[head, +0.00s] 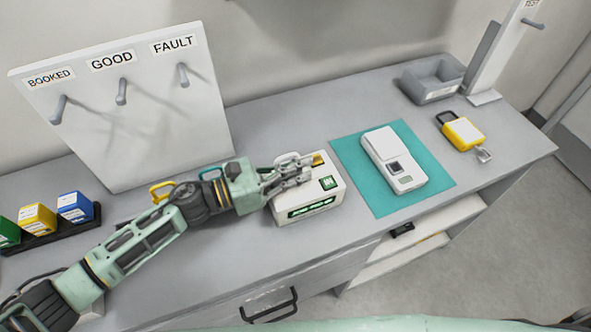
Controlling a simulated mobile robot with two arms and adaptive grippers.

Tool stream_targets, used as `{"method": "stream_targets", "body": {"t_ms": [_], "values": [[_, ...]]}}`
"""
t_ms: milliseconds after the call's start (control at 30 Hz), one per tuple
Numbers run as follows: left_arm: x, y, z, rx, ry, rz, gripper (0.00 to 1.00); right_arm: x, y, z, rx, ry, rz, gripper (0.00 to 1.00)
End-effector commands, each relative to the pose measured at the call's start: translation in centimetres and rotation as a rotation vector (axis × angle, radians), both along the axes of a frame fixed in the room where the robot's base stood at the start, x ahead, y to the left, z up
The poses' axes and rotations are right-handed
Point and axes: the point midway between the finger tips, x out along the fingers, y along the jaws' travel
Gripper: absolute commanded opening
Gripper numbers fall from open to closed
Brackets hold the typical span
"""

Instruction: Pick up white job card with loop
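I cannot clearly make out a white job card with a loop. A yellow loop (161,191) and a teal loop (211,171) show behind my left arm, and whatever they belong to is hidden by it. My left gripper (304,172) is over the white box with a green display (310,205), near a small brass-coloured piece (319,160) on its top. Whether the fingers are open or shut, or touch that piece, is unclear. My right gripper is not in view.
A white handheld device (394,160) lies on a teal mat (437,182). A hook board (130,135) stands behind. Coloured boxes (38,218) sit at left.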

Motion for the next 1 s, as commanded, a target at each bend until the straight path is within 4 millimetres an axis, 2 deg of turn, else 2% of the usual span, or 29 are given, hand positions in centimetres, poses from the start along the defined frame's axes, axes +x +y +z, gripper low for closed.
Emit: {"method": "stream_targets", "body": {"t_ms": [167, 300, 533, 700, 833, 1000], "values": [[0.0, 0.0, 1.6, 0.000, -0.005, -0.001, 0.00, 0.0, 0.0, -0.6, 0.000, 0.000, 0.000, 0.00], [-0.1, 0.0, 4.0, -0.002, -0.008, -0.002, 0.00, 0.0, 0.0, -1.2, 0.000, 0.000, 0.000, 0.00], [-1.6, -4.7, 6.9, -0.004, -0.008, -0.006, 0.00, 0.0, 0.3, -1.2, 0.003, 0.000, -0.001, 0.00], [-2.6, -7.9, 9.1, -0.004, -0.005, -0.005, 0.00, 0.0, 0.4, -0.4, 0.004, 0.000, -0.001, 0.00], [-3.2, -9.6, 10.1, -0.003, -0.004, -0.004, 0.00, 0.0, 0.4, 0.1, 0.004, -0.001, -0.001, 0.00], [-3.5, -10.8, 10.7, -0.002, -0.002, -0.002, 0.00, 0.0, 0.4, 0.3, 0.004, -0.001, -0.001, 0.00]]}}
